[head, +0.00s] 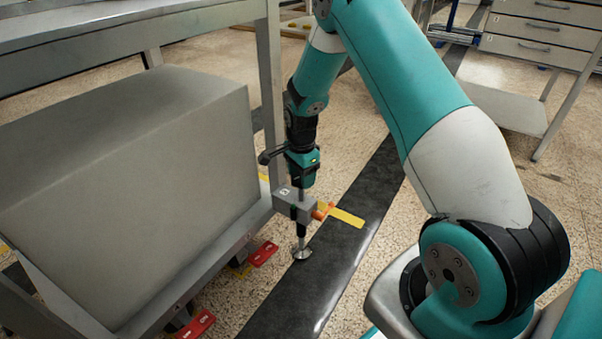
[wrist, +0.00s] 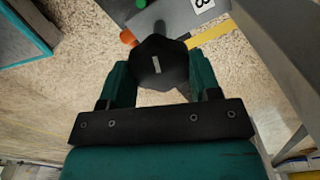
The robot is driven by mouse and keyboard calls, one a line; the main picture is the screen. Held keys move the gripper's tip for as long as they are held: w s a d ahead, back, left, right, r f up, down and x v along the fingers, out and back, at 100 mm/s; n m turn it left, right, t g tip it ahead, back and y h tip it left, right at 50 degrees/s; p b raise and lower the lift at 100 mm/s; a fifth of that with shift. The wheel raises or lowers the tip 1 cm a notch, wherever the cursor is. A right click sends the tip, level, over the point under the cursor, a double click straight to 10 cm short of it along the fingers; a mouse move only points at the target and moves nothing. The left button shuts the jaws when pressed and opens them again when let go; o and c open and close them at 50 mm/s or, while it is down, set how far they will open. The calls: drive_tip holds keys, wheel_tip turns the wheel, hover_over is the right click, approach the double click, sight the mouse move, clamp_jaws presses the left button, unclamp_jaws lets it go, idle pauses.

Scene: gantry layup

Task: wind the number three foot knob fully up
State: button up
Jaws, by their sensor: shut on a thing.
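The number three foot knob (wrist: 160,62) is a dark faceted knob with a pale line on top, in the wrist view. My gripper (wrist: 162,76) is shut on it, one teal finger on each side. In the head view my gripper (head: 301,172) points straight down above the grey foot bracket (head: 291,203), and the knob cannot be made out there. A label reading 3 (wrist: 202,4) shows on the bracket in the wrist view. A thin rod runs down through the bracket to a round foot pad (head: 302,253) at the dark floor strip.
A metal frame with a big grey block (head: 130,180) stands at left. A drawer cabinet (head: 545,32) stands at the back right.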

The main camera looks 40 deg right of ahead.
drive_tip(key=n+p, duration=0.4)
drive_tip(key=p, duration=0.1)
drive_tip(key=shift+r+n, duration=0.3)
drive_tip(key=n+p, duration=0.1)
drive_tip(key=n, duration=0.1)
drive_tip(key=n+p, duration=0.3)
drive_tip(key=shift+f+n, duration=0.25)
drive_tip(key=shift+n, duration=0.05)
drive_tip(key=o, duration=0.9)
drive_tip(key=shift+o, duration=0.2)
wheel_tip(320, 180, up, 17)
drive_tip(key=p, duration=0.6)
drive_tip(key=shift+r, duration=0.15)
